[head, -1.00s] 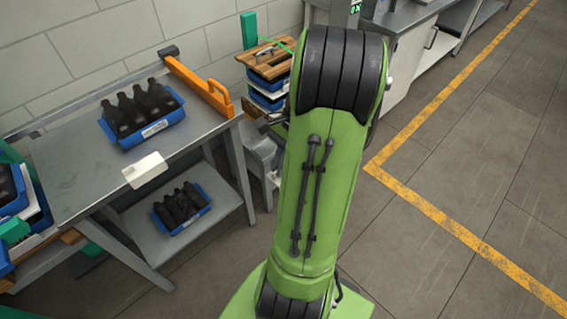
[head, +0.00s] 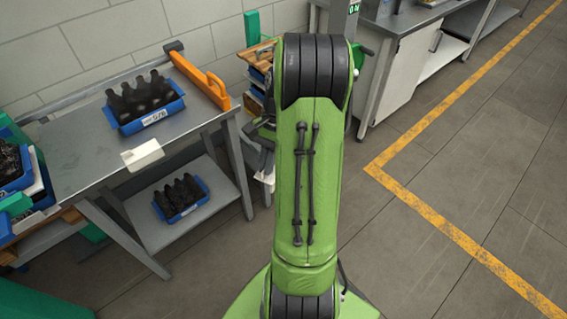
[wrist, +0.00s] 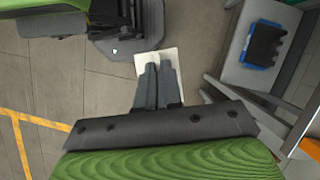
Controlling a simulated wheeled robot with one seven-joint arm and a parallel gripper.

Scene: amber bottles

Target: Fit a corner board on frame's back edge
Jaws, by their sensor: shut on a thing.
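My gripper (wrist: 158,78) shows in the wrist view with its two grey fingers close together. They are shut on a pale, flat piece that looks like a corner board (wrist: 173,60). In the head view my green arm hides most of the gripper, and a small pale part shows low beside the arm. The frame seems to be the wooden piece (head: 259,52) on top of a stack at the back, left of my arm. My arm covers much of that stack, and its back edge cannot be made out clearly. The held board is apart from the frame.
A grey table (head: 85,150) on the left bears a blue crate (head: 155,117) of dark bottles, a white block (head: 142,155) and an orange bar. A second crate (head: 180,208) sits on its lower shelf. Another stack (head: 20,170) stands far left. Floor on the right is clear.

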